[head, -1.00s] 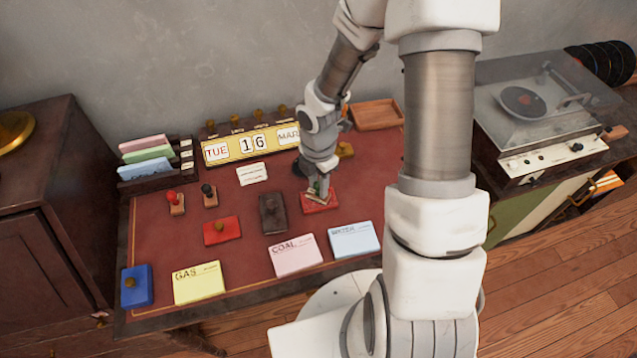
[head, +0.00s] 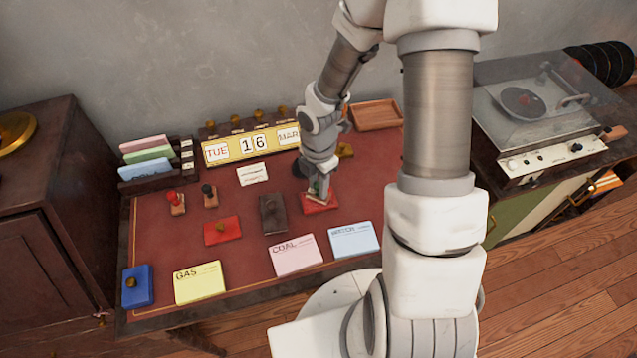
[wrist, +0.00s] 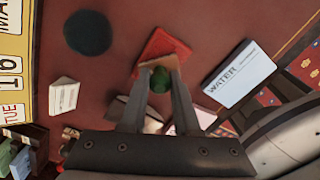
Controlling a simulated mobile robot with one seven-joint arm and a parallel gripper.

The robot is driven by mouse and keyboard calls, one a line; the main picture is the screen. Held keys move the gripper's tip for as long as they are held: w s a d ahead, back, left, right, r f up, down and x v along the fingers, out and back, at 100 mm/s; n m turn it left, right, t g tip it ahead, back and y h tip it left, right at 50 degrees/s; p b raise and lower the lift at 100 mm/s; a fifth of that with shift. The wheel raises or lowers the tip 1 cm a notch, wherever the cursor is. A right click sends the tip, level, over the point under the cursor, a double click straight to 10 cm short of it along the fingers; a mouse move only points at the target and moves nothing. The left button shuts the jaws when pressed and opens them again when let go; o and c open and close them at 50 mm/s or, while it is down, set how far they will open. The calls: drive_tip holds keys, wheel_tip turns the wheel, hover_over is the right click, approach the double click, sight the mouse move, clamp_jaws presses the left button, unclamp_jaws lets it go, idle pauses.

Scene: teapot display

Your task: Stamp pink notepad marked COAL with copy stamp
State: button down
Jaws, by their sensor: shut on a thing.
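The pink notepad marked COAL (head: 296,256) lies flat near the front of the desk, between the yellow GAS pad and the blue WATER pad. My gripper (head: 319,190) is shut on a stamp with a green handle and a wooden base (wrist: 146,69). The stamp is at an open red ink pad (head: 323,208), which also shows in the wrist view (wrist: 165,44). I cannot tell whether the stamp touches the pad. The stamp's label and underside are hidden. The COAL notepad is partly hidden behind my gripper in the wrist view.
The yellow GAS notepad (head: 199,283) and blue WATER notepad (head: 354,240) flank it. A dark case (head: 272,214), a red case (head: 222,230) and a blue case (head: 137,286) lie around. Red-handled (head: 176,203) and black-handled (head: 209,195) stamps stand left. A calendar (head: 251,145) stands behind.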

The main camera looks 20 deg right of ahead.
drive_tip(key=shift+r+p, duration=3.3)
drive_tip(key=shift+r, duration=0.2)
drive_tip(key=shift+s, duration=0.1)
